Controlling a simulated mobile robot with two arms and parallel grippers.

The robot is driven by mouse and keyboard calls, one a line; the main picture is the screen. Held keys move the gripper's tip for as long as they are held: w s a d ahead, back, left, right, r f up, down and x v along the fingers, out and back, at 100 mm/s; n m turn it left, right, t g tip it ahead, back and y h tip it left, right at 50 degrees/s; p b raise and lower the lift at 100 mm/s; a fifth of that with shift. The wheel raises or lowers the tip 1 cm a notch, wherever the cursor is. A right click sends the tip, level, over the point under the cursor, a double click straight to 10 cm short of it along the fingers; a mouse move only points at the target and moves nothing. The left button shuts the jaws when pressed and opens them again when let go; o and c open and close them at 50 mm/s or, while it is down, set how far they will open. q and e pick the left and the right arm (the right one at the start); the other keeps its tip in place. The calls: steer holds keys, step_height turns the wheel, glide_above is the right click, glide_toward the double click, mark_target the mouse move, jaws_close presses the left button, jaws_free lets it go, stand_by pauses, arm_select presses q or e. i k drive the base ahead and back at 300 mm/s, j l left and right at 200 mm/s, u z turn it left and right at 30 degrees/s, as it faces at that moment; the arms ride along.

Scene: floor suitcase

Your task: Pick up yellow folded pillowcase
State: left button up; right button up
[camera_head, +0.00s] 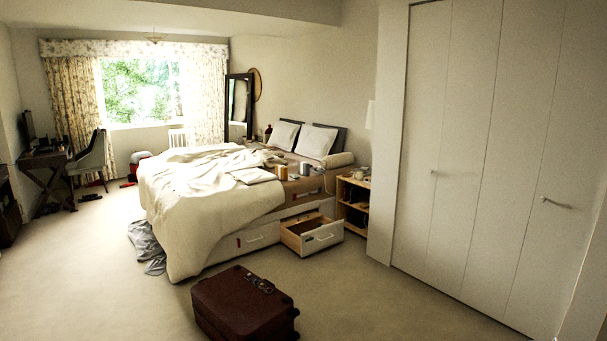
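I cannot clearly pick out a yellow folded pillowcase. A flat, pale cream folded cloth (253,175) lies on the near side of the bed, on top of the bedding. It is too small and washed out to tell whether it is the pillowcase. A dark red-brown suitcase (240,308) stands closed on the floor in front of the bed, with small items on its top. Neither of my grippers shows in the head view.
The bed (225,258) has a rumpled cream cover (200,205) and two white pillows (317,141). An open drawer (312,235) juts from its base. A nightstand (354,205) and white closet doors (480,150) are right. Grey cloth (147,247) lies left. The carpet is mostly clear.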

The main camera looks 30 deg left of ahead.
mark_target(282, 172)
steer(key=i+j+u, duration=0.25)
steer(key=i, duration=0.2)
steer(key=i+u, duration=0.2)
steer(key=i, duration=0.3)
steer(key=i+z, duration=0.1)
steer(key=i, duration=0.45)
steer(key=i+j+z, duration=0.15)
steer(key=i, duration=0.4)
steer(key=i+j+z, duration=0.1)
steer(key=i, duration=0.4)
steer(key=i+j+z, duration=0.15)
steer(key=i, duration=0.4)
steer(key=i+l, duration=0.1)
steer(key=i, duration=1.35)
steer(key=j+u, duration=0.05)
